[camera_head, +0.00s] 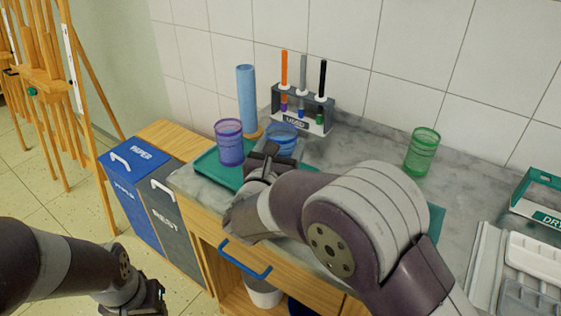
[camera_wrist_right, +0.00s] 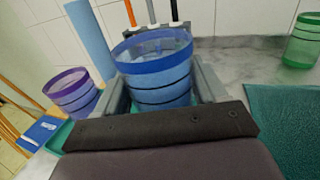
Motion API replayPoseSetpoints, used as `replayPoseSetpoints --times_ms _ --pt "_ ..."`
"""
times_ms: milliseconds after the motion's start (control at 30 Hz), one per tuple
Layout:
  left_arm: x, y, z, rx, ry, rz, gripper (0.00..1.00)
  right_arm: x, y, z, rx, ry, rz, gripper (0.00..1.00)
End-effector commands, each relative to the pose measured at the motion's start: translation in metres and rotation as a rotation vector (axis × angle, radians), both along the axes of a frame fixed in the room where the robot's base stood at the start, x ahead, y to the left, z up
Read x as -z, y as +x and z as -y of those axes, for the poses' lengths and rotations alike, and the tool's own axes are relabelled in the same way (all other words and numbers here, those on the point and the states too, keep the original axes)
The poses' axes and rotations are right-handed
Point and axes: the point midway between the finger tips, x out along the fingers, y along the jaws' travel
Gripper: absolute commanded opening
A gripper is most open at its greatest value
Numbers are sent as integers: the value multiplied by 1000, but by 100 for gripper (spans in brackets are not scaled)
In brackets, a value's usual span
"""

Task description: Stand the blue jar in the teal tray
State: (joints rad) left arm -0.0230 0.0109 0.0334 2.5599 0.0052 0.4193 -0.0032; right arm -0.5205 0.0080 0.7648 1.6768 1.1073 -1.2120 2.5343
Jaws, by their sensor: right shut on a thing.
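The blue jar (camera_head: 283,136) is a translucent, ringed cup, upright between the fingers of my right gripper (camera_head: 270,153), which is shut on it. It fills the middle of the right wrist view (camera_wrist_right: 155,75), with a finger on each side. The teal tray (camera_head: 207,162) lies on the counter at left, with the purple jar (camera_head: 229,146) standing on its left part. My right gripper and forearm hide much of the tray, and I cannot tell whether the blue jar's base is over it or touching anything. My left gripper (camera_head: 150,298) is low at left, away from the counter; its jaws are unclear.
A tall blue cylinder (camera_head: 246,98) and a marker rack (camera_head: 303,108) stand behind the blue jar. A green jar (camera_head: 421,152) stands at right. A flat teal surface (camera_wrist_right: 290,115) lies right of the gripper. White trays (camera_head: 530,262) are at far right.

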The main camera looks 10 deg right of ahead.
Motion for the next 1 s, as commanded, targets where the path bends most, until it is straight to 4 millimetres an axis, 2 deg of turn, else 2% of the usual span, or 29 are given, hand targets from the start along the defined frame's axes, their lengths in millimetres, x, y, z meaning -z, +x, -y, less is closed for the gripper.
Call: replayPoseSetpoints --times_ms 233,467,667,700,733,767,1000 --pt "5 0 0 0 0 0 43 38 1 0 1 -1 0 41" --pt "5 0 0 0 0 0 43 39 0 0 0 1 3 41" --pt "12 0 0 0 0 0 43 44 0 0 0 1 3 41" --pt "10 0 0 0 0 0 43 43 0 0 0 1 0 84" --pt "10 0 0 0 0 0 43 42 0 0 0 1 0 94" --pt "10 0 0 0 0 0 43 42 0 0 0 1 0 96" --pt "9 0 0 0 0 0 43 42 0 0 0 0 0 96"
